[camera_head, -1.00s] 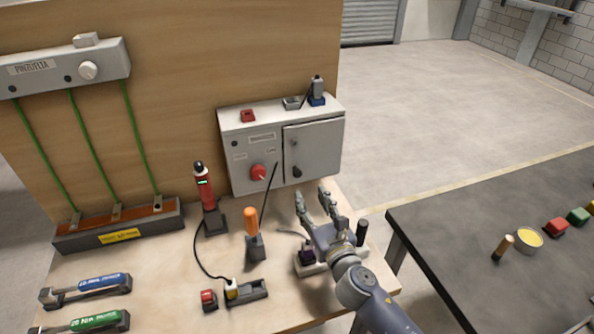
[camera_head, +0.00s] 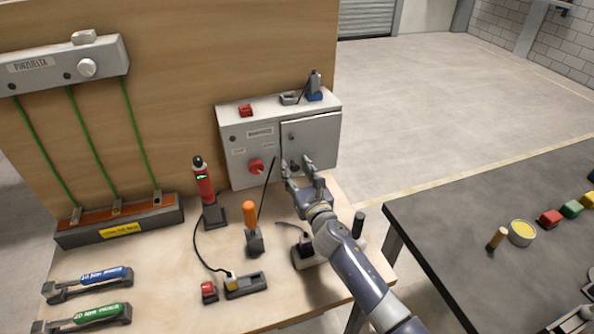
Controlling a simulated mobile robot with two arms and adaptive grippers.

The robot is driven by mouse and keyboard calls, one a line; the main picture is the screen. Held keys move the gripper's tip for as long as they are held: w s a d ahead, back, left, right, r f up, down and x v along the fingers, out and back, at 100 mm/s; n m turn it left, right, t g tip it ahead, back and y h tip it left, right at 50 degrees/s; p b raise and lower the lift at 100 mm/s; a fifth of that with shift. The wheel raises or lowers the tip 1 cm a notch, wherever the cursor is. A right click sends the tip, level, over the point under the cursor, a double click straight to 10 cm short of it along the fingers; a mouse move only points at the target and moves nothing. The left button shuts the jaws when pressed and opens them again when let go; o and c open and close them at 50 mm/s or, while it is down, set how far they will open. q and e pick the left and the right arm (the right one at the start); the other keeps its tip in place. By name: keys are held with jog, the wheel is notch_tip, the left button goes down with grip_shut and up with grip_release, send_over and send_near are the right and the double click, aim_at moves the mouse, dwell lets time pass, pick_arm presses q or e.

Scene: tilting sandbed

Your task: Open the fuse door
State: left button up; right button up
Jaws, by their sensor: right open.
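The fuse door (camera_head: 313,139) is the grey panel on the right half of the light grey electrical box (camera_head: 237,178), which stands at the back of the wooden bench. The door looks shut, with a small dark knob or lock near its upper left. A red rotary knob (camera_head: 256,166) is on the box's left half. My right gripper (camera_head: 296,163) is open and empty, its fingers pointing up in front of the door's lower left part. They cover that part of the door, and I cannot tell whether they touch it. My left gripper is not in view.
An orange-handled screwdriver (camera_head: 249,214) and a red tool (camera_head: 203,184) stand in holders left of my right arm. A small holder with a dark item (camera_head: 304,253) sits close by my forearm. A dark table (camera_head: 470,225) stands at right.

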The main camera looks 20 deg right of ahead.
jog(key=shift+c, duration=0.8)
jog(key=shift+s, duration=0.1)
grip_shut()
jog(key=shift+s+d+r+n+y+p, duration=0.15)
jog(key=shift+s+d+n+y+p, duration=0.1)
jog(key=shift+s+n+y+p, duration=0.2)
jog(key=shift+s+d+n+y, duration=0.2)
jog(key=shift+s+n+y, duration=0.05)
jog(key=shift+y, duration=0.3)
jog(key=y, duration=0.1)
jog(key=s+d+n+y, duration=0.1)
jog(key=s+y, duration=0.1)
jog(key=shift+s+d+f+n+g, duration=0.15)
jog(key=shift+f+n+g, duration=0.1)
jog(key=shift+n+g, duration=0.15)
pick_arm(q)
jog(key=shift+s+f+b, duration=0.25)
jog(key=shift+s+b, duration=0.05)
jog(key=shift+b, duration=0.4)
pick_arm(e)
jog(key=shift+s+d+r+n+g+y, duration=0.1)
jog(key=shift+s+d+n+g+y, duration=0.35)
jog(key=shift+s+n+y, duration=0.4)
jog(key=shift+w, duration=0.15)
